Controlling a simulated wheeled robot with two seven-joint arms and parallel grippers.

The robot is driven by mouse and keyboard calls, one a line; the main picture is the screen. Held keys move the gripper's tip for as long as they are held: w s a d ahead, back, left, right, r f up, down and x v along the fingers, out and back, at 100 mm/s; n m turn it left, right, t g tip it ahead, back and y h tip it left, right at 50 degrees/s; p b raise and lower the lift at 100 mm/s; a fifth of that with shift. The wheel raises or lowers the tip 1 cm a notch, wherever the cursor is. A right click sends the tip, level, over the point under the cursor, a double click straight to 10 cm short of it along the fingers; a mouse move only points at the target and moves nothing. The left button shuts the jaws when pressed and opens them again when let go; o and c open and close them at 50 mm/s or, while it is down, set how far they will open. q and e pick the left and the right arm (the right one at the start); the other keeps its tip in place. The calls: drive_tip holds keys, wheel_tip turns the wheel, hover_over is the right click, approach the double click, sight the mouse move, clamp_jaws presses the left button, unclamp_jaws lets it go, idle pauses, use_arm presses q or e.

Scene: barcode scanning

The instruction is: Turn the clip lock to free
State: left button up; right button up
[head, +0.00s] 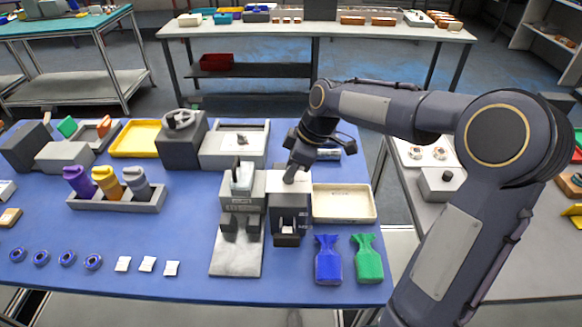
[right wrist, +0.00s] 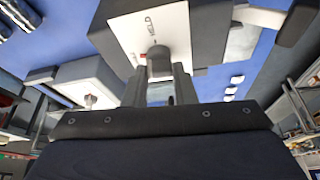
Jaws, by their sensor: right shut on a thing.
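The clip lock shows in the right wrist view as a dark grey knob (right wrist: 158,58) on a white plate (right wrist: 125,30) with small lettering. In the head view this is the grey block with a pale top (head: 275,184), right of the clamp fixture (head: 240,203); the knob there is hidden by my gripper. My right gripper (head: 291,177) reaches down onto the block's top. In the right wrist view its two fingers (right wrist: 158,88) are shut on the knob, one on each side. The knob's exact setting cannot be told. My left gripper is not in view.
A grey rack with coloured bottles (head: 118,200) stands to the left. White squares (head: 147,264) and blue rings (head: 68,259) lie on the front left of the blue table.

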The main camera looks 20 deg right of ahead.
drive_tip(key=shift+n, duration=0.7)
drive_tip(key=shift+r+g, duration=0.1)
drive_tip(key=shift+g, duration=0.2)
drive_tip(key=o, duration=1)
drive_tip(key=v, duration=0.7)
drive_tip(key=shift+d+r+b, duration=0.25)
drive_tip(key=shift+r+b, duration=0.05)
drive_tip(key=shift+b, duration=0.05)
